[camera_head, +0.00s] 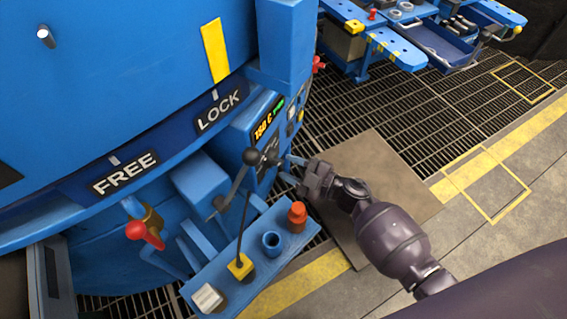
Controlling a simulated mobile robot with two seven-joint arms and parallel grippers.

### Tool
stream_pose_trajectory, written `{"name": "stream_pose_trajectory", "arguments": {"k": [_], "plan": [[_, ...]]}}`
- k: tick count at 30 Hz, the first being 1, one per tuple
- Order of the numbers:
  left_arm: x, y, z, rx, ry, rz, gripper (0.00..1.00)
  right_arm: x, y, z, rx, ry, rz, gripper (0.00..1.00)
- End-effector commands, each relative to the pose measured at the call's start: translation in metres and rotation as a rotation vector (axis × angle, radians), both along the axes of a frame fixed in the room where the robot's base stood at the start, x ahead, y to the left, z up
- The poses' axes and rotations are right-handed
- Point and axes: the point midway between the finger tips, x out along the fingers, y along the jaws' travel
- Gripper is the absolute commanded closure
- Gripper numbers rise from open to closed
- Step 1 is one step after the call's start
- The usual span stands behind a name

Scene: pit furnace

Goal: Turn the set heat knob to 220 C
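The blue control panel (243,128) on the furnace has a small display (263,130) with orange digits that seem to read 180 C and a green mark beside them. A dark knob (270,157) sits below the display, partly hidden by a black ball-ended lever. My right gripper (285,168) reaches in from the right, just beside the knob. Its two fingers are apart, with nothing visibly held. I cannot tell whether a fingertip touches the knob. My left gripper is not in view.
The lever's black ball (250,156) stands close in front of the panel. A blue shelf (222,268) below carries a blue cup (271,243), a red-orange object (297,216) and a yellow-based stick (241,266). Blue tool benches (400,45) stand behind. Grating (350,105) is open floor.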

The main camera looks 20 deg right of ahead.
Motion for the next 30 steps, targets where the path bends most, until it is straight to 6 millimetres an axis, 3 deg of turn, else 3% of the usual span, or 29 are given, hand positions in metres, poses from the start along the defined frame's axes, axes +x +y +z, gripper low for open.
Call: {"name": "stream_pose_trajectory", "arguments": {"k": [6, 16, 24, 30], "plan": [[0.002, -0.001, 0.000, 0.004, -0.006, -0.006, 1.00, 0.013, 0.012, -0.001, -0.001, 0.001, -0.001, 0.61], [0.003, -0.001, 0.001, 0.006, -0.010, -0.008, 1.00, 0.015, 0.014, 0.000, -0.001, 0.000, -0.001, 0.61], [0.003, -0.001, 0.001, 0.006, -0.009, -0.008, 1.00, 0.014, 0.014, 0.000, -0.001, 0.000, -0.001, 1.00], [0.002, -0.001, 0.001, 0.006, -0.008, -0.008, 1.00, 0.014, 0.013, 0.000, -0.004, -0.003, -0.001, 1.00]]}}
